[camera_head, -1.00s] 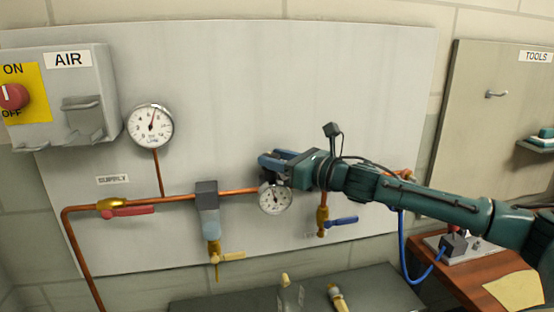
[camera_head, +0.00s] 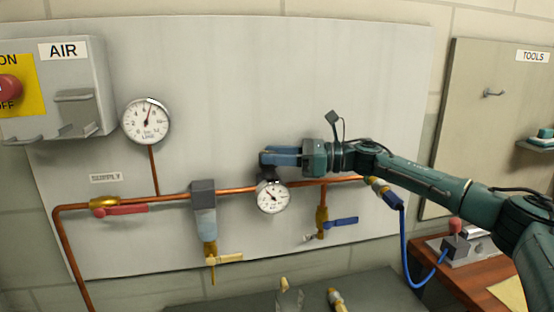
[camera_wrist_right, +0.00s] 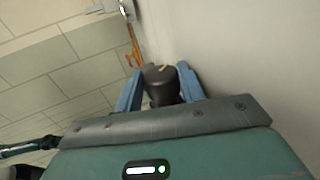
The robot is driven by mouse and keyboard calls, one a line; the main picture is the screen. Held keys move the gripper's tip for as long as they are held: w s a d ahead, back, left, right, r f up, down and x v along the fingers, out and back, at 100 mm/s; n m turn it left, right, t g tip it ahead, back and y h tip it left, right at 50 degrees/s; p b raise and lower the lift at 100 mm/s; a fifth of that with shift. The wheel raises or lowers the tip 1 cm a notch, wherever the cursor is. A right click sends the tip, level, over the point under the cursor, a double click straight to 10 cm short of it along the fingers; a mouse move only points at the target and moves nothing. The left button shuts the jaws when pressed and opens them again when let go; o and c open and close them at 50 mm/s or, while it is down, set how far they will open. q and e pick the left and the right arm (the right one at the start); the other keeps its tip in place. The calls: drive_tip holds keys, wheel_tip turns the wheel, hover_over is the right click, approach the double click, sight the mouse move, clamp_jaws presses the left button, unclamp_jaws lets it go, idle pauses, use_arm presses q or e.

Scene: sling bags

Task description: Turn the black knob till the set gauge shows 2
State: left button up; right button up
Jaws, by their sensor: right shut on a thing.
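The set gauge (camera_head: 272,197) is the small white round dial on the copper pipe at the middle of the panel. Its needle points to the upper left; its figures are too small to read surely. The black knob (camera_wrist_right: 162,86) sits just above that gauge, with a yellow mark on its top in the wrist view. My right gripper (camera_head: 268,158) reaches in from the right; its blue fingers (camera_wrist_right: 160,92) are on both sides of the knob and shut on it. In the head view the fingers mostly hide the knob. My left gripper is not in view.
A larger gauge (camera_head: 146,121) stands at the left above the pipe (camera_head: 155,200). A red-handled valve (camera_head: 120,209), a filter with a yellow handle (camera_head: 224,258) and a blue-handled valve (camera_head: 340,222) hang along it. A blue hose (camera_head: 405,245) runs at right.

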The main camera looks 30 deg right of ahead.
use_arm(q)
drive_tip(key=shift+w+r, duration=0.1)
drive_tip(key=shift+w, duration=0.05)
use_arm(e)
drive_tip(key=shift+r, duration=0.2)
drive_tip(key=o, duration=1)
drive_tip(key=shift+s, duration=0.1)
drive_tip(key=shift+d, duration=0.1)
drive_tip(key=shift+d, duration=0.1)
